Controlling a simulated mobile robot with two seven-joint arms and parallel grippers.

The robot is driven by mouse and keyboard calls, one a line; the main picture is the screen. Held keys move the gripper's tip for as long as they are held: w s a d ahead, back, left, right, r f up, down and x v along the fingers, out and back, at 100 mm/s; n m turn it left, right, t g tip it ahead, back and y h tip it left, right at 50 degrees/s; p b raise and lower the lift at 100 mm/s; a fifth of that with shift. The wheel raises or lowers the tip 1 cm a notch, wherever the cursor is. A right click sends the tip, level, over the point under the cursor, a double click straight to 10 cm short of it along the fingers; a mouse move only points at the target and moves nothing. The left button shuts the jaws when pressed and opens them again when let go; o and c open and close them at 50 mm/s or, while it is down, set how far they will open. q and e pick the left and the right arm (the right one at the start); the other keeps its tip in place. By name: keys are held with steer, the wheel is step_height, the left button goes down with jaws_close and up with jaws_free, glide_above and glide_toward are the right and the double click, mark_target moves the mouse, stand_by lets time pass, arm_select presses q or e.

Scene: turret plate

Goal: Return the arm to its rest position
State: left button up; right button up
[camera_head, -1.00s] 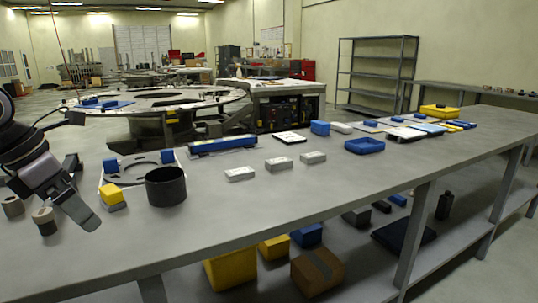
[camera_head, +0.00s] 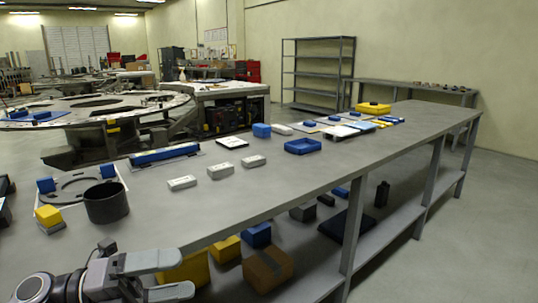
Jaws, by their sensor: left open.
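My left gripper (camera_head: 172,276) is at the bottom left of the head view, in front of the workbench's (camera_head: 290,182) near edge. Its two grey fingers are spread apart and point right, with nothing between them. The part of my arm behind the gripper shows at the bottom left corner. My right gripper is not in view.
A black cup (camera_head: 106,203), a yellow-topped block (camera_head: 48,217) and a plate with cutouts (camera_head: 82,184) stand at the bench's left. Small grey boxes (camera_head: 220,171) and a blue tray (camera_head: 303,146) lie further right. A cardboard box (camera_head: 267,268) sits on the lower shelf.

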arm_select(q)
steer(key=s+a+f+n+t+y+p, duration=0.15)
steer(key=f+n+t+y, duration=0.55)
steer(key=n, duration=0.7)
steer(key=a+f+n+t+y+p, duration=0.1)
steer(key=a+f+n+t+y, duration=0.35)
steer(key=f+n, duration=0.65)
steer(key=s+d+f+n+g+y+p, duration=0.1)
steer(key=s+f+n+g+y, duration=0.3)
steer(key=s+f+n, duration=0.5)
steer(key=s+f+g, duration=0.1)
steer(key=s+f, duration=0.1)
steer(key=s, duration=0.1)
steer(key=shift+s+d+g, duration=0.2)
steer(key=shift+d+g, duration=0.15)
steer(key=shift+d, duration=0.05)
steer(key=shift+f+y, duration=0.1)
steer(key=shift+y, duration=0.15)
